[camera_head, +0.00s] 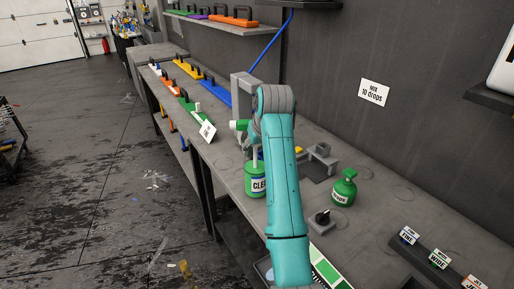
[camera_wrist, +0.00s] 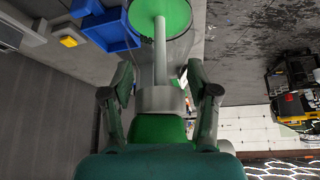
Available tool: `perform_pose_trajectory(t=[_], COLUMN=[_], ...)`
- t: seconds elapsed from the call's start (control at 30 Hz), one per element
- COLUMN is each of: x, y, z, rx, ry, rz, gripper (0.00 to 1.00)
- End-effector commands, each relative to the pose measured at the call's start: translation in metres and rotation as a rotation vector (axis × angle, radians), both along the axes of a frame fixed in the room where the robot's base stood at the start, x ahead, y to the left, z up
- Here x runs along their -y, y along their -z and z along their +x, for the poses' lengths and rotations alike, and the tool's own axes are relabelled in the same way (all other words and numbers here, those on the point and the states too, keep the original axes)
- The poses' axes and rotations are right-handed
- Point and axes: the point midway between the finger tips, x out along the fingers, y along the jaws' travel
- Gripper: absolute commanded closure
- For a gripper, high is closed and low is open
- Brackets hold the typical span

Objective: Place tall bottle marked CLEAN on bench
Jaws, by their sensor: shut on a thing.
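The tall green bottle with a white label reading "CLE…" (camera_head: 256,181) is upright over the bench (camera_head: 229,177), near its front edge. Its green and white spray head (camera_head: 240,125) shows left of my arm. I cannot tell whether its base touches the bench. In the wrist view, my gripper (camera_wrist: 160,92) is shut around the grey collar below the spray head. The bottle's tube and green contents (camera_wrist: 177,14) show beyond it.
A shorter green bottle (camera_head: 343,188) stands on the bench to the right, near a grey fixture (camera_head: 321,155) and a black-knobbed block (camera_head: 321,219). A wall sign (camera_head: 374,92) reads "MIX 10 drops". Labelled blocks (camera_head: 438,259) sit at lower right.

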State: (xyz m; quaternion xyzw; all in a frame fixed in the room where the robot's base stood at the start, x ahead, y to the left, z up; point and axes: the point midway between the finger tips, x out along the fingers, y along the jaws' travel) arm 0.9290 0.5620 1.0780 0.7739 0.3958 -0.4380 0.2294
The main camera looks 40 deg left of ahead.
Motion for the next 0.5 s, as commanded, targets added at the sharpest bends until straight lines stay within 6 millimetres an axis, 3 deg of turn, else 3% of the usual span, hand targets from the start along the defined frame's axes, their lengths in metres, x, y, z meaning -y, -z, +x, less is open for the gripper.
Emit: perform_pose_trajectory(t=[0.37, 0.4, 0.47, 0.5], x=[-0.0001, 0.0000, -0.0001, -0.0001], y=[0.0043, 0.0045, 0.0044, 0.0044], z=[0.0000, 0.0000, 0.0000, 0.0000], rx=[0.001, 0.001, 0.001, 0.001], ry=[0.000, 0.000, 0.000, 0.000], rz=[0.002, 0.001, 0.001, 0.001], gripper=[1.00, 0.33, 0.18, 0.15])
